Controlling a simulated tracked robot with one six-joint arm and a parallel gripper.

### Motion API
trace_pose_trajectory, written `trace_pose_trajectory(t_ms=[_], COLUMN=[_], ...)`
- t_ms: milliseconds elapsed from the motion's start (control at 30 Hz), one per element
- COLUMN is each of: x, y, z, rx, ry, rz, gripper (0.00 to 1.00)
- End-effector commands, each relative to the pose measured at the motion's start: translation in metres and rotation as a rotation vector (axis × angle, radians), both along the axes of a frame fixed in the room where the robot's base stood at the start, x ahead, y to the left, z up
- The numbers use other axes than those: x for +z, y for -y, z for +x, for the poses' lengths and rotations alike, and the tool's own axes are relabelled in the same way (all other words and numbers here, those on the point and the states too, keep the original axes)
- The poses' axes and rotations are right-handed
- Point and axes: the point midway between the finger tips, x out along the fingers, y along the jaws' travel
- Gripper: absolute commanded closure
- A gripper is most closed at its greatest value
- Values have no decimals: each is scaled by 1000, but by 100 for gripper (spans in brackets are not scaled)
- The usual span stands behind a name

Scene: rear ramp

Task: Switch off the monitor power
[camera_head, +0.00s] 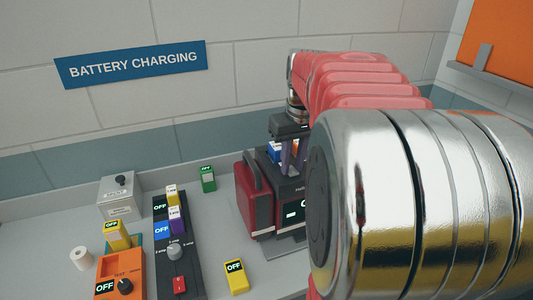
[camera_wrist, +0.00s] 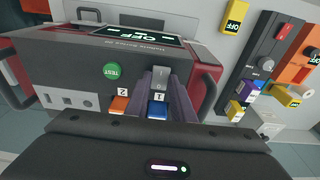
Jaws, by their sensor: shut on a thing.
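The monitor (camera_head: 258,205) is a dark and red box with side handles on the bench. In the wrist view its screen (camera_wrist: 140,34) reads OFF, upside down. Its top panel has a green TEST button (camera_wrist: 111,71), a grey switch (camera_wrist: 160,76), an orange piece (camera_wrist: 119,106) by the label 2 and a blue piece (camera_wrist: 157,110) by the label 1. My gripper (camera_head: 290,160) points down over the monitor, its purple-grey fingers on either side of the grey switch and seemingly shut on it. The fingertips' exact contact is hidden.
To the left stand a black charger (camera_head: 173,262) with several packs, an orange tester (camera_head: 117,280) and a grey box (camera_head: 121,198). A yellow pack (camera_head: 235,277) and a green pack (camera_head: 208,179) lie near the monitor. My arm hides the right side of the bench.

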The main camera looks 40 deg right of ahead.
Motion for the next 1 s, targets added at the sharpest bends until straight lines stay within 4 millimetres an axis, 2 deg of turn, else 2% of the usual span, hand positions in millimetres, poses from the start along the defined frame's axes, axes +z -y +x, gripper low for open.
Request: trace_pose_trajectory(t_ms=[333, 367, 600, 1000], x=[0, 0, 0, 7], y=[0, 0, 0, 0], z=[1, 1, 1, 0], rx=[0, 0, 0, 0], ry=[-9, -8, -8, -7], rz=[3, 2, 2, 1], gripper=[100, 76, 59, 59])
